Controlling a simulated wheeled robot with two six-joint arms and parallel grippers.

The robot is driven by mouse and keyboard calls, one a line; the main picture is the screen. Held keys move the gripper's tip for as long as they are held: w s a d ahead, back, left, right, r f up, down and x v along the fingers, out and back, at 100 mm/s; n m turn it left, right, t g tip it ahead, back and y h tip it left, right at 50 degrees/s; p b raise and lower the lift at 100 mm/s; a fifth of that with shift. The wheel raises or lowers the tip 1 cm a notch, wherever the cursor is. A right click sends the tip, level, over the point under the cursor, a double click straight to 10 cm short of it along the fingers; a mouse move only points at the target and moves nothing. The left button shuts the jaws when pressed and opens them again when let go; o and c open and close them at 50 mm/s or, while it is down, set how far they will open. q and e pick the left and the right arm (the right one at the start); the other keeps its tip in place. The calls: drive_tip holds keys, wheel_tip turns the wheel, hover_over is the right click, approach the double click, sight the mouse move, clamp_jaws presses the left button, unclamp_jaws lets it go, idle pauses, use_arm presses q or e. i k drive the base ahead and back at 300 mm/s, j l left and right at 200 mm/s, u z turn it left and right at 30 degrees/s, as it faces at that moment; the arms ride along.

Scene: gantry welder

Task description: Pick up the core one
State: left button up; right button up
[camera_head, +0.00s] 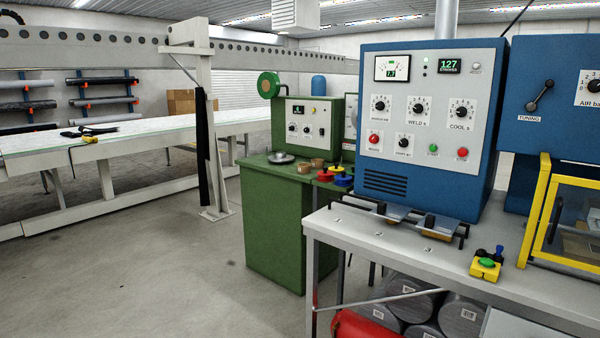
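No object is marked as the core, so I cannot tell for certain which one it is. Two small brown ring-like pieces, possibly cardboard cores, sit on the green cabinet: a front one (305,169) and one just behind it (317,163). They stand close together near the right part of its top. Neither of my grippers is in view.
A grey bench (375,240) with a blue welder console (430,130) stands at right. A long white table (150,135) is at left. Open floor (130,275) lies in front.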

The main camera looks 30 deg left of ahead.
sight(304, 168)
drive_tip(key=u, duration=1.25)
drive_tip(key=i+u, duration=0.3)
drive_tip(key=i, duration=0.25)
drive_tip(key=i+u, duration=0.3)
drive_tip(key=i, duration=0.3)
drive_tip(key=i+l+u, duration=0.25)
drive_tip(key=i, duration=0.25)
drive_tip(key=i+j, duration=0.15)
drive_tip(key=i, duration=0.55)
drive_tip(key=i+j, duration=0.15)
drive_tip(key=i, duration=0.55)
drive_tip(key=i+l+z, duration=0.15)
drive_tip(key=i+z, duration=0.9)
drive_tip(key=z, duration=0.15)
drive_tip(key=i+j+z, duration=0.15)
drive_tip(key=i+z, duration=0.2)
